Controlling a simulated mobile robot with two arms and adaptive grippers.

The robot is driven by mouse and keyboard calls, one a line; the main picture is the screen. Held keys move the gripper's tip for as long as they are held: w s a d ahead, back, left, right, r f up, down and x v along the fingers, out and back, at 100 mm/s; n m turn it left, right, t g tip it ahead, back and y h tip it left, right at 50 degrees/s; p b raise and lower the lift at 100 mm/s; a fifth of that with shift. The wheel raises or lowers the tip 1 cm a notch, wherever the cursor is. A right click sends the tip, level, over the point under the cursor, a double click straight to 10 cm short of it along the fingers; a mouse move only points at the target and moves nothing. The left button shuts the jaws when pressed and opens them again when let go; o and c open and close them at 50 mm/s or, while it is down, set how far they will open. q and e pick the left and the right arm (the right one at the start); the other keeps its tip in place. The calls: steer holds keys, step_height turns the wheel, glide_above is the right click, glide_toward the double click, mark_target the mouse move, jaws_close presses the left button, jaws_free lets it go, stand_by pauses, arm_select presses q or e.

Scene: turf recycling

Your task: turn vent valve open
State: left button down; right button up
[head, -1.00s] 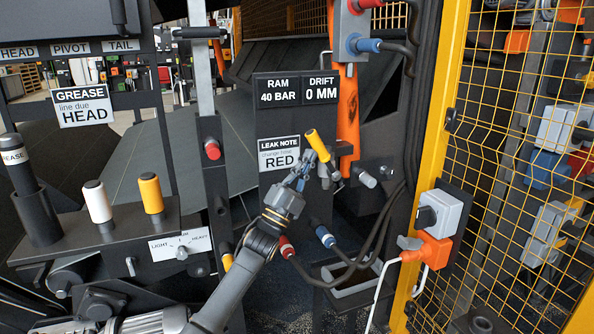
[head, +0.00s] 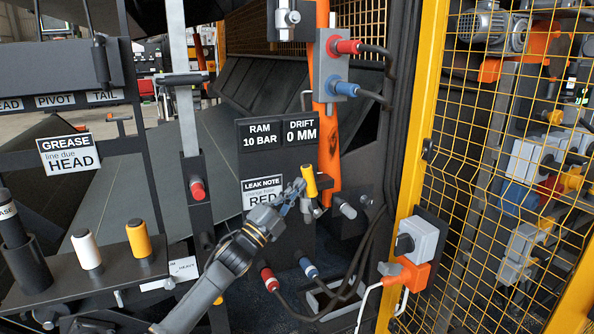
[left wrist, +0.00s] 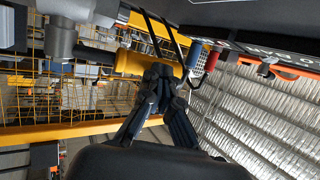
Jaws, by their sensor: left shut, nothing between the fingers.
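The vent valve's yellow handle (head: 310,183) stands nearly upright at the right end of the dark panel, below the readout reading RAM 10 BAR and DRIFT 0 MM. My left gripper (head: 297,192) is shut and empty, with its fingertips close against the left side of the handle. In the left wrist view the yellow handle (left wrist: 133,63) lies just beyond the closed fingertips (left wrist: 160,74). I cannot tell whether they touch. My right gripper is not in view.
A leak note (head: 262,193) sits partly behind my gripper. Red (head: 268,279) and blue (head: 308,267) hose couplings are below. A yellow mesh guard (head: 500,150) with a grey-and-orange plug (head: 412,262) bounds the right.

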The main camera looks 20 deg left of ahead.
arm_select(q)
steer(key=w+d+r+g+p, duration=0.1)
steer(key=p, duration=0.2)
steer(key=shift+d+m+g+p, duration=0.1)
steer(key=shift+m+g+p, duration=0.25)
steer(key=shift+m+g, duration=0.05)
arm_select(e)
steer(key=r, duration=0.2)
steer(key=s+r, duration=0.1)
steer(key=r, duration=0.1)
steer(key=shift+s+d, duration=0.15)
arm_select(q)
steer(key=shift+w+d+r, duration=0.1)
steer(key=shift+w+d, duration=0.1)
steer(key=shift+r, duration=0.25)
